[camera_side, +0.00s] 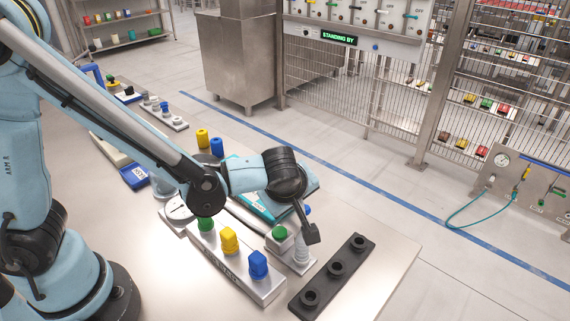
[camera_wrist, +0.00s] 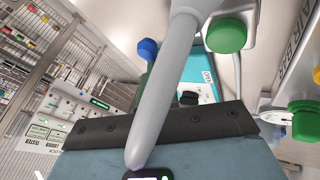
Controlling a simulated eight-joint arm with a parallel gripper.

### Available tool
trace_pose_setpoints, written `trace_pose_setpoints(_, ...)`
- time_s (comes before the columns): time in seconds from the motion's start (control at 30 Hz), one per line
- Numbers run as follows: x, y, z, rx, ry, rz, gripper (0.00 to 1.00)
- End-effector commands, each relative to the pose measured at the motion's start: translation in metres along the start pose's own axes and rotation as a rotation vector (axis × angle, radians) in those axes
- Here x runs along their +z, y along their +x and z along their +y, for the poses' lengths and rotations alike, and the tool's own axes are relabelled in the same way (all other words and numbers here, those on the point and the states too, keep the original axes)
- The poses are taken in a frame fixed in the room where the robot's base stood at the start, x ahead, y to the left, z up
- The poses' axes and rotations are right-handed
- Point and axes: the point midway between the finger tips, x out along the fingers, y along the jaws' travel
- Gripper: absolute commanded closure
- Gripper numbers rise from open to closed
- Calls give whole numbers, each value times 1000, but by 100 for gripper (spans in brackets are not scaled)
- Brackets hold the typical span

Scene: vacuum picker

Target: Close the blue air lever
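My gripper (camera_side: 310,235) hangs at the end of my arm over the right part of the steel bench. Its dark tip points down beside a grey ribbed post; I cannot tell whether they touch. A small blue knob (camera_side: 307,210) shows just behind the tip. A blue knob on a blue stem (camera_wrist: 148,48) shows in the wrist view, partly behind a grey tapered rod (camera_wrist: 165,90). I cannot tell whether either is the blue air lever, or its position. A dark bar (camera_wrist: 150,130) crosses the wrist view. Whether my gripper is open or shut is not clear.
A grey block with green, yellow and blue (camera_side: 258,264) knobs stands in front of my gripper. A green button box (camera_side: 280,240) is close by. A black rack with round holes (camera_side: 333,270) lies to the right. A teal case (camera_side: 255,205) lies behind. A lever panel (camera_side: 350,35) reads "STANDING BY".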

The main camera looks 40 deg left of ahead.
Motion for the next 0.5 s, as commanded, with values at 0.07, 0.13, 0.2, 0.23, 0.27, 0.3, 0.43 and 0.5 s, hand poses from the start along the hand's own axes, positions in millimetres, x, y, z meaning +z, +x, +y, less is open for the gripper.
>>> trace_pose_setpoints(0.07, 3, 1, 4, -20, -40, 17, 100)
trace_pose_setpoints(0.13, 3, 2, 6, -31, -67, 29, 100)
trace_pose_setpoints(0.2, 4, 2, 8, -30, -64, 27, 100)
trace_pose_setpoints(0.23, 4, 2, 8, -29, -63, 26, 100)
trace_pose_setpoints(0.27, 4, 3, 9, -29, -63, 26, 100)
trace_pose_setpoints(0.3, 5, 3, 10, -29, -63, 25, 100)
trace_pose_setpoints(0.43, 6, 4, 12, -28, -61, 22, 100)
trace_pose_setpoints(0.5, 7, 4, 13, -28, -61, 21, 100)
